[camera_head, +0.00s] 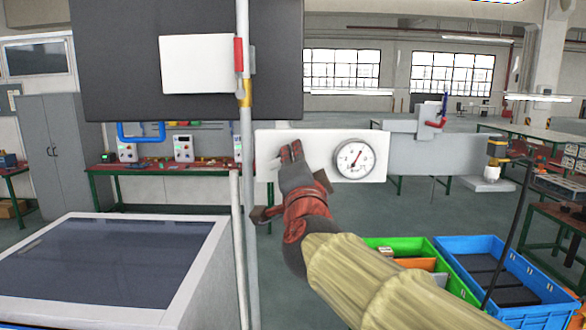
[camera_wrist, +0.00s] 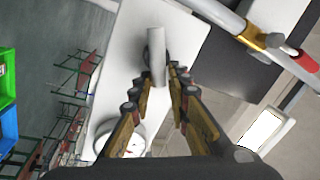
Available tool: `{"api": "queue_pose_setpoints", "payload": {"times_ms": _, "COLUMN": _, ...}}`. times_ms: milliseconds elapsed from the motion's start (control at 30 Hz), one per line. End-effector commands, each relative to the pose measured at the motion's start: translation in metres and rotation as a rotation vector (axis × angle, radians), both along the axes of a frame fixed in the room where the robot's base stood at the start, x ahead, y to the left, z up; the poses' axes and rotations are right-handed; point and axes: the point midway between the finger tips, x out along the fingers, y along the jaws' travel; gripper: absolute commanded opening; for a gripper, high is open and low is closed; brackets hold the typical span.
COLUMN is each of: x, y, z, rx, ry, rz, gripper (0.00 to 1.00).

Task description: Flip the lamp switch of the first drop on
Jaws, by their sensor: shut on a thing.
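A white panel (camera_head: 362,172) with a round gauge (camera_head: 352,158) stands ahead. My gripper (camera_head: 291,155) is in front of its left part and hides what lies behind it. In the wrist view, a light grey bar-shaped handle (camera_wrist: 157,50) stands out from the panel (camera_wrist: 128,38), with a dark round base partly visible behind it. My gripper (camera_wrist: 160,82) is shut on this handle, with its fingers on both sides. I cannot tell for sure whether it is the lamp switch, and no lit lamp shows.
A grey vertical pipe with a red handle (camera_head: 238,54) and brass fitting (camera_head: 245,94) rises just left of my gripper. A dark board (camera_head: 130,70) is behind it. Green (camera_head: 375,243) and blue (camera_head: 552,285) crates lie below right. A dark-topped unit (camera_head: 100,262) fills the lower left.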

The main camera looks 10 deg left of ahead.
Motion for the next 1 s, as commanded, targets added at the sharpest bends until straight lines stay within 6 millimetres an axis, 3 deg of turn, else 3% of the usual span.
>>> {"api": "queue_pose_setpoints", "payload": {"times_ms": 33, "x": 0.0036, "y": 0.0016, "z": -0.0180, "rx": 0.010, "ry": 0.024, "rz": -0.001, "gripper": 0.00}}
{"api": "queue_pose_setpoints", "payload": {"times_ms": 800, "x": 0.0042, "y": 0.0021, "z": -0.0193, "rx": 0.104, "ry": 0.049, "rz": 0.001, "gripper": 0.00}}
{"api": "queue_pose_setpoints", "payload": {"times_ms": 833, "x": 0.0042, "y": 0.0021, "z": -0.0193, "rx": 0.103, "ry": 0.048, "rz": 0.000, "gripper": 0.18}}
{"api": "queue_pose_setpoints", "payload": {"times_ms": 1000, "x": 0.0036, "y": 0.0021, "z": -0.0178, "rx": 0.103, "ry": 0.046, "rz": 0.000, "gripper": 0.28}}
